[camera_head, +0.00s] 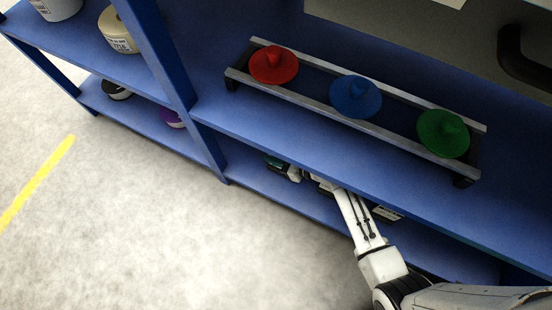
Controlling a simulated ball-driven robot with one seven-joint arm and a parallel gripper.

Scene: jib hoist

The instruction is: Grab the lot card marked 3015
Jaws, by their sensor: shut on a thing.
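My arm reaches under the front edge of the middle shelf, and my gripper (294,174) is at the lower shelf. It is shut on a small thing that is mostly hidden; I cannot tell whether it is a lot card. A dark green item (273,162) shows just left of my gripper. A pale card or label with dark print (388,213) shows on the lower shelf, right of my forearm. Its print is too small to read, so I cannot tell if it says 3015.
The blue middle shelf (215,115) overhangs my gripper. On it a metal rail rack (300,98) holds a red (273,66), a blue (355,97) and a green knobbed disc (443,134). A blue post (160,60) and labelled tubs (117,32) are left. The floor is clear.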

